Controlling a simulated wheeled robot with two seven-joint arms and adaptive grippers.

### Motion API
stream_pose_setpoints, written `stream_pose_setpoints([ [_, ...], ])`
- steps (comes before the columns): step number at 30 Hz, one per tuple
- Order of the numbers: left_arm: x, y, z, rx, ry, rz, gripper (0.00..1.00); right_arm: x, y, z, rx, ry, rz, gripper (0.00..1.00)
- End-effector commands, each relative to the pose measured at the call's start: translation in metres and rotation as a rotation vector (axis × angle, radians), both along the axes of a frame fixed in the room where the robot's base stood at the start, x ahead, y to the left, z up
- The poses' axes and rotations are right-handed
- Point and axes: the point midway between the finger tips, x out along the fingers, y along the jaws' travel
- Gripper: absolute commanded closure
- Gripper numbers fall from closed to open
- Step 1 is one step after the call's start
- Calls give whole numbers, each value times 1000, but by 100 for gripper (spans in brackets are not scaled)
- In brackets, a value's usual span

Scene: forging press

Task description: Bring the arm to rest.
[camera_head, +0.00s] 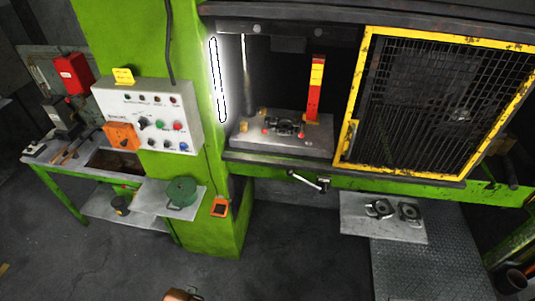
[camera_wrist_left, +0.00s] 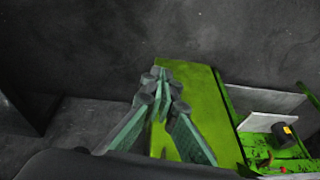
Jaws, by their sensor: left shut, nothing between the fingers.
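My left gripper (camera_wrist_left: 163,88) shows in the left wrist view, with its teal fingers brought together at the tips. It is shut and holds nothing. A green press column (camera_wrist_left: 203,100) stands behind it, and I see no contact with it. In the head view I cannot make out the left gripper; only an orange and dark part, perhaps mine, shows at the bottom edge. My right gripper is in neither view.
In the head view the green press (camera_head: 215,215) has a control panel (camera_head: 149,115), an exposed die area (camera_head: 283,140) and a yellow-framed mesh guard (camera_head: 432,108). A green-legged bench (camera_head: 62,176) stands left. A grey shelf (camera_head: 383,231) holds two metal parts. The front floor is mostly clear.

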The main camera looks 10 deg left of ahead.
Motion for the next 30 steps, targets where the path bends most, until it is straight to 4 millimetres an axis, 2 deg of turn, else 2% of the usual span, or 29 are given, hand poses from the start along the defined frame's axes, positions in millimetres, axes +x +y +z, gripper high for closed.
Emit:
stream_pose_setpoints([
  [1,0,-1,-23,-2,10,-2,100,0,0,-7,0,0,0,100],
  [5,-1,-3,-85,-7,31,-11,100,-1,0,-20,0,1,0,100],
  [8,-7,-6,-151,-12,53,-20,100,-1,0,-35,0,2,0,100],
  [9,-13,-7,-180,-13,62,-24,100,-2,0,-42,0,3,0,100],
  [11,-22,-9,-223,-16,77,-30,100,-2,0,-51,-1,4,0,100],
  [12,-31,-10,-250,-18,86,-34,100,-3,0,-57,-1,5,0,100],
  [15,-56,-12,-315,-22,111,-45,100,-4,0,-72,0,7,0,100],
  [17,-75,-14,-351,-23,126,-53,100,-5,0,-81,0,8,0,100],
  [18,-89,-14,-374,-24,136,-58,100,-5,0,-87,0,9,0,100],
  [21,-126,-15,-426,-26,160,-68,100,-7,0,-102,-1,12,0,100],
  [25,-175,-14,-475,-28,187,-82,100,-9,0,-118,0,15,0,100],
  [27,-197,-13,-492,-28,199,-88,100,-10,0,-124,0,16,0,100],
  [30,-218,-12,-506,-29,207,-94,100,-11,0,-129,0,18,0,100],
])
